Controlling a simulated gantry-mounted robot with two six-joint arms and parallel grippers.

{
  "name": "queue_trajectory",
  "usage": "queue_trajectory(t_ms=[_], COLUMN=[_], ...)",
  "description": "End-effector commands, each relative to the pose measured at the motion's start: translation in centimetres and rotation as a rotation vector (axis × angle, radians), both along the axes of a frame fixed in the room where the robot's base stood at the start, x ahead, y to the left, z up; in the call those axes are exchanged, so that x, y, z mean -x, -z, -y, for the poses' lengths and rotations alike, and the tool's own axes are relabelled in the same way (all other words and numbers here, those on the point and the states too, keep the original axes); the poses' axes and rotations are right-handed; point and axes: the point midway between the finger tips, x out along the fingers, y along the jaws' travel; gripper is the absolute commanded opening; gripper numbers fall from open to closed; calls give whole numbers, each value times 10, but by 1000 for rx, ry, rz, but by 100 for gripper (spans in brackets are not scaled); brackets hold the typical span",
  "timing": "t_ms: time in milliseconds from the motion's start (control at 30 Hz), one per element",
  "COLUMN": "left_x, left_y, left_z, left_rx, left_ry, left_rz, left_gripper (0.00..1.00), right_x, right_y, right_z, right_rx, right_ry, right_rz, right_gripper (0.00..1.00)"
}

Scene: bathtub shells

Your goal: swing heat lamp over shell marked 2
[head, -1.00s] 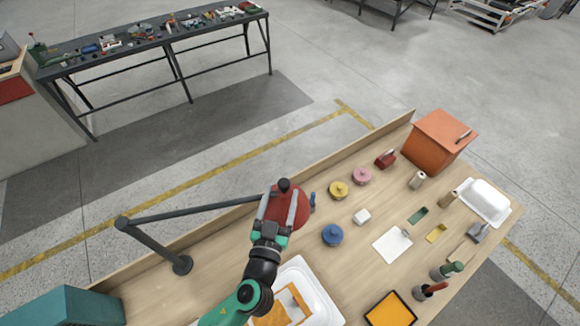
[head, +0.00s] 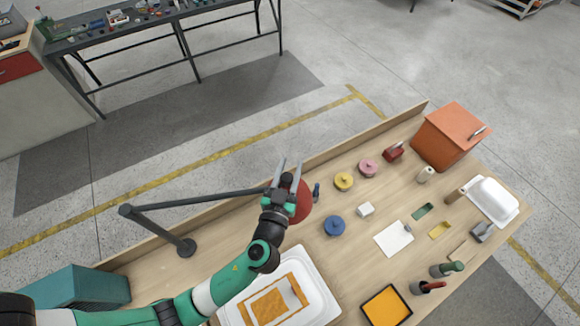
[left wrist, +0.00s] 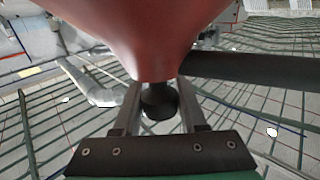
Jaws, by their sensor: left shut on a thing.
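The heat lamp has a red shade (head: 304,203) on a dark jointed arm (head: 205,199) that runs from a post with a round base (head: 186,248). My left gripper (head: 288,172) is at the shade, with its fingers on either side of the dark knob. In the left wrist view, the knob (left wrist: 159,101) sits between the fingers, below the red shade (left wrist: 150,30). A white shell (head: 327,307) with an orange sheet (head: 262,306) in it lies at the front, partly behind my left arm. Another white shell (head: 494,200) is at the far right. I cannot read a number on either. My right gripper is not in view.
Yellow (head: 344,181), pink (head: 368,168) and blue (head: 334,226) lidded discs stand right of the lamp. An orange box (head: 451,135) is at the back right, a teal box (head: 80,287) at the front left. A low back rail (head: 350,145) edges the bench.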

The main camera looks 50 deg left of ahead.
Motion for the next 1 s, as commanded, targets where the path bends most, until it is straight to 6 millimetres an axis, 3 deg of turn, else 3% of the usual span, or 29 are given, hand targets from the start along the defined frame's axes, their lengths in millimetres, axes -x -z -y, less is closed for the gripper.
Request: queue_trajectory(t_ms=[67,1000], left_x=[0,0], left_y=[0,0], left_z=[0,0], left_rx=[0,0], left_ry=[0,0], left_rz=[0,0], left_gripper=[0,0], right_x=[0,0], right_y=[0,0], right_z=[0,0], right_rx=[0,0], right_ry=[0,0], right_rz=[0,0], right_gripper=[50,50])
